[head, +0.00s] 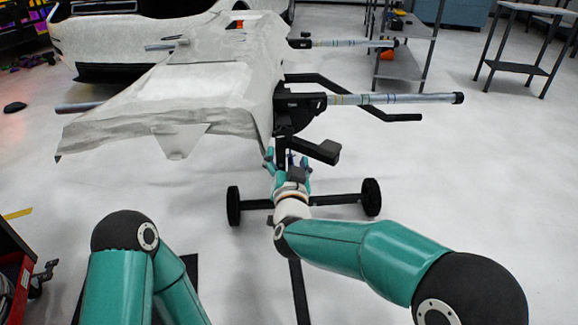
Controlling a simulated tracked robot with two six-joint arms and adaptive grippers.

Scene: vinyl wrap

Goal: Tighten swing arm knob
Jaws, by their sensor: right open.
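A wheeled stand holds a large white draped panel (185,85) on black brackets and grey bars. The black bracket (296,108) at the panel's right edge carries a long grey bar (395,98). A black arm with a block end (318,150) sticks out below that bracket. My right gripper (287,160) is open at the stand's post, just below the bracket and left of the block end. I cannot make out a separate knob; the fingers and post overlap there. My left arm shows at the bottom left, but its gripper is out of the picture.
The stand's base has black wheels at the left (233,206) and right (371,197). A bent black bar (365,100) juts out right of the bracket. A white car (125,35) is behind. A red cart (14,275) stands at the lower left.

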